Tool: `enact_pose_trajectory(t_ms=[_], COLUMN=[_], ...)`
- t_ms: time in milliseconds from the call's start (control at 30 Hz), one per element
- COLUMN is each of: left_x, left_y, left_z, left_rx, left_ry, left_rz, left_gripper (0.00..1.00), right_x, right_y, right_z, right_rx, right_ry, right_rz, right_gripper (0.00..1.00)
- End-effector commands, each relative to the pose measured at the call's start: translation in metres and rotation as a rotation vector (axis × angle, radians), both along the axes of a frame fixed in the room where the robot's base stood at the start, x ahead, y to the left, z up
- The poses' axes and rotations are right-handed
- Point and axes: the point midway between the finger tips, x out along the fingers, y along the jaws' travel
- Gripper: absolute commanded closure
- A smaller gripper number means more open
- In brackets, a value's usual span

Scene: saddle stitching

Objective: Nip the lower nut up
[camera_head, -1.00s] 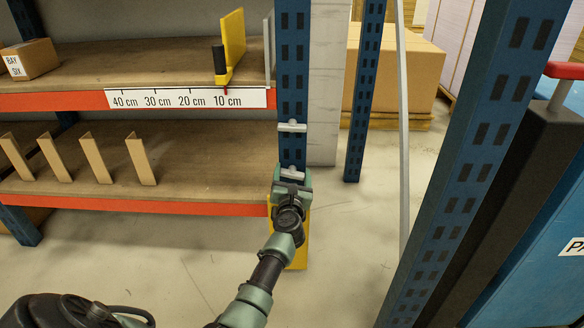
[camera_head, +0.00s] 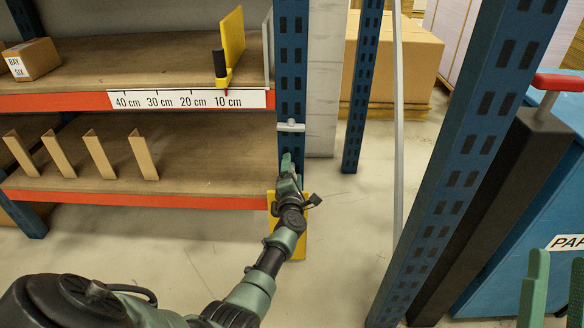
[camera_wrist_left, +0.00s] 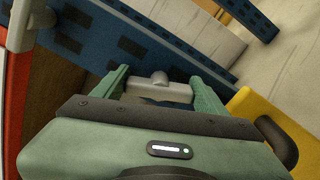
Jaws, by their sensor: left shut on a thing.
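The blue upright (camera_head: 291,60) at the shelf's right end carries a grey upper nut (camera_head: 290,127). My left gripper (camera_head: 291,165) is lower on the same upright and hides the lower nut in the head view. In the left wrist view the lower nut (camera_wrist_left: 160,91) is a grey bar with a round boss in its middle. The fingers of my left gripper (camera_wrist_left: 160,97) are shut on its two ends, against the upright. The upper nut shows partly at the top left (camera_wrist_left: 28,22). My right gripper (camera_head: 556,290) is open and empty at the lower right.
The shelf's orange beams (camera_head: 60,102) run left from the upright. A yellow piece (camera_head: 302,240) stands below my left gripper. A second blue upright (camera_head: 462,150) and a blue cart (camera_head: 520,235) stand at right. Floor between the uprights is clear.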

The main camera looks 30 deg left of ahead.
Motion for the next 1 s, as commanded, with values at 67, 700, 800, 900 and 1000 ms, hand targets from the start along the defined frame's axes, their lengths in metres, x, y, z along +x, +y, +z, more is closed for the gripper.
enact_pose_trajectory(t_ms=[67, 700, 800, 900, 1000], left_x=[0.0, 0.0, 0.0, 0.0, 0.0], left_y=[-0.001, -0.002, -0.002, -0.001, -0.001], left_z=[-0.001, -0.003, -0.004, -0.004, -0.004], left_rx=[0.054, 0.329, 0.339, 0.342, 0.342], left_ry=[0.039, 0.206, 0.21, 0.213, 0.213], left_rz=[-0.001, -0.002, -0.002, -0.002, -0.002], left_gripper=[0.68, 0.68, 0.68, 0.68, 0.68], right_x=[0.009, 0.035, 0.036, 0.036, 0.036], right_y=[0.001, -0.001, -0.002, -0.002, -0.002], right_z=[-0.01, -0.078, -0.081, -0.082, -0.082], right_rx=[-0.024, -0.125, -0.128, -0.129, -0.129], right_ry=[0.08, 0.447, 0.458, 0.462, 0.463], right_rz=[-0.004, -0.025, -0.026, -0.026, -0.026], right_gripper=[0.64, 0.64, 0.64, 0.64, 0.64])
